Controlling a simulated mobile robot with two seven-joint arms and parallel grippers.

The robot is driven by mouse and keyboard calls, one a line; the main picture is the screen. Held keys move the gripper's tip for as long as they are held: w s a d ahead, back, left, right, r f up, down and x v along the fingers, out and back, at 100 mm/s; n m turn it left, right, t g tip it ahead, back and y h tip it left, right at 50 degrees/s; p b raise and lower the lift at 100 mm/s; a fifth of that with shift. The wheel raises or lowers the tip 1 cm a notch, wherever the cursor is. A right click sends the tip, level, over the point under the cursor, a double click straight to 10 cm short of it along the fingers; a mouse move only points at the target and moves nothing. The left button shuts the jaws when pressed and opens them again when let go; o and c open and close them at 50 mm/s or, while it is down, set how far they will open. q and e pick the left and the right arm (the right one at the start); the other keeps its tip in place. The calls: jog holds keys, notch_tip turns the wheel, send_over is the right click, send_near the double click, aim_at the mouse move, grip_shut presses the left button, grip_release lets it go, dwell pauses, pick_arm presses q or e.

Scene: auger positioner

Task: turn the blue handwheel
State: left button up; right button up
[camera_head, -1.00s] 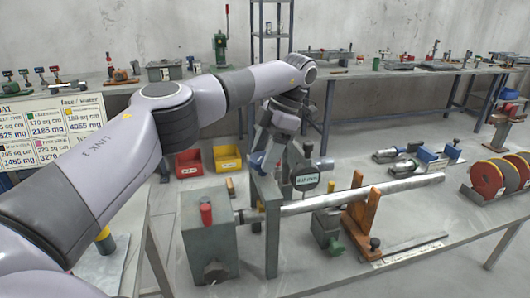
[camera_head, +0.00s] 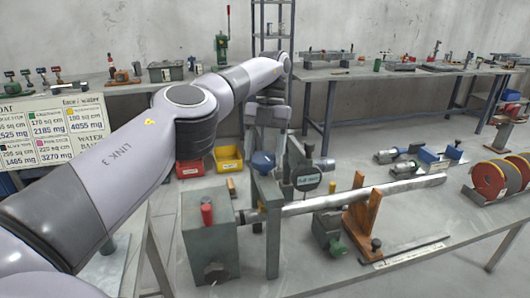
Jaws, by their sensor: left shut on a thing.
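The blue handwheel (camera_head: 263,163) sits behind the grey upright plate of the positioner (camera_head: 268,200), near the left end of a long metal auger shaft (camera_head: 365,195). My left arm reaches in from the left and bends down over it. My left gripper (camera_head: 265,148) is just above and at the handwheel, shut on it; its fingertips are small and hard to make out. My right gripper is not in view.
A grey box with a red knob (camera_head: 207,213) stands at the near left of the bench. A wooden V-support (camera_head: 362,220) carries the shaft. Grinding discs (camera_head: 500,176) stand far right. Red (camera_head: 189,168) and yellow (camera_head: 229,159) bins lie behind. Bare bench (camera_head: 440,215) shows at right.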

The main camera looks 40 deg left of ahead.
pick_arm(q)
jog(key=n+h, duration=0.1)
jog(key=n, duration=0.2)
jog(key=n+t+h+b, duration=0.1)
jog(key=n, duration=0.2)
jog(key=shift+s+a, duration=0.1)
jog(key=shift+a, duration=0.05)
jog(key=n+t, duration=0.1)
jog(key=n, duration=0.1)
jog(key=n+h+p, duration=0.1)
jog(key=n, duration=0.1)
jog(key=shift+s+r+n+t, duration=0.1)
jog(key=shift+n+t, duration=0.2)
jog(key=shift+t, duration=0.1)
jog(key=shift+n+t, duration=0.4)
jog(key=shift+n, duration=0.7)
jog(key=o, duration=1.1)
jog(key=shift+a, duration=0.1)
jog(key=shift+c, duration=0.2)
jog(key=v, duration=0.7)
